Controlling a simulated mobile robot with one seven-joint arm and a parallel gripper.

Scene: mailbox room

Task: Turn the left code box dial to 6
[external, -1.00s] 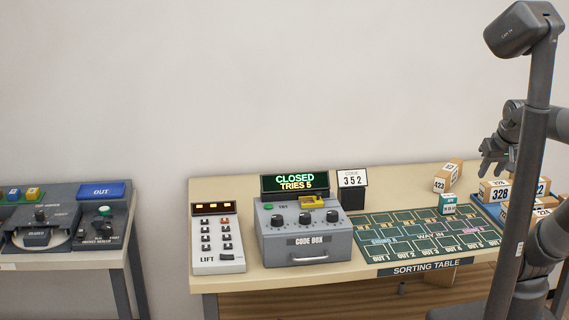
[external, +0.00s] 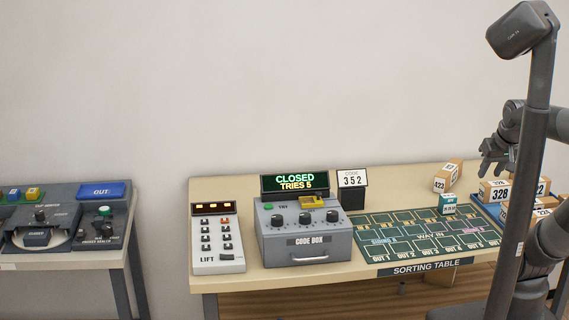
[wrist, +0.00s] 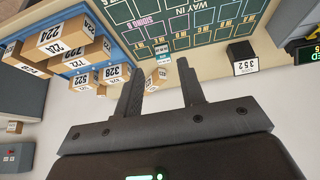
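The grey code box (external: 300,242) stands on the sorting table in the external view. Its display (external: 295,183) reads CLOSED, TRIES 5. Three dark dials sit in a row on its sloped top; the left dial (external: 277,220) is leftmost, and its setting is too small to read. A code card (external: 352,179) behind the box reads 352. My gripper (external: 490,160) is at the right, above the boxed parcels and far from the code box. In the wrist view my gripper's fingers (wrist: 160,80) are apart with nothing between them.
A LIFT keypad (external: 217,238) stands just left of the code box. The sorting mat (external: 425,236) lies to its right. Labelled parcels (external: 495,190) stand on a blue tray at the right, also in the wrist view (wrist: 70,45). A yellow piece (external: 311,202) rests on the box top.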

